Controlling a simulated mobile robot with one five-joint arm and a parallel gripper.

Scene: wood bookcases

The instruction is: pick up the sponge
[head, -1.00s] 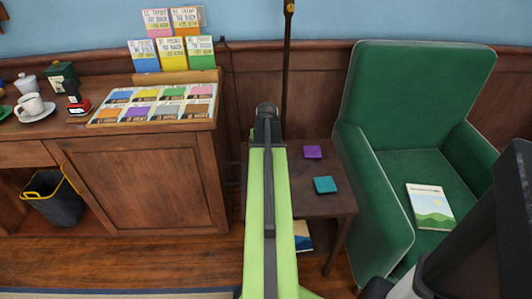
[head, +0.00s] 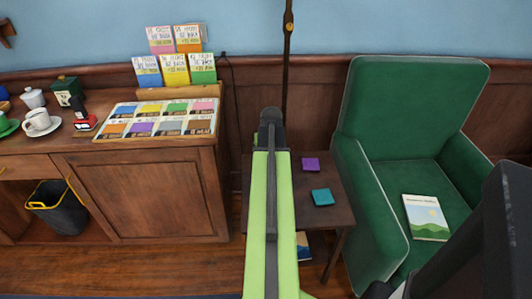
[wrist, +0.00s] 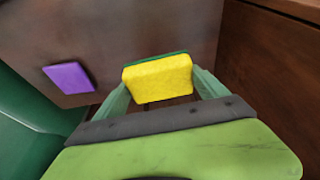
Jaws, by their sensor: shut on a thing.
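The sponge (wrist: 160,80) is yellow with a dark green layer along its far edge, seen in the wrist view. My gripper (wrist: 158,92) is shut on it, with one pale green finger at each side. The sponge appears to be over the small dark wood side table (wrist: 95,25); I cannot tell how far above it is. In the head view my green arm hides the gripper and the sponge.
On the side table (head: 335,214) lie a purple square (head: 311,164) and a teal square (head: 322,197). A green armchair (head: 395,150) with a book (head: 426,217) stands close on the right. A wood cabinet (head: 140,195) with a card display stands on the left.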

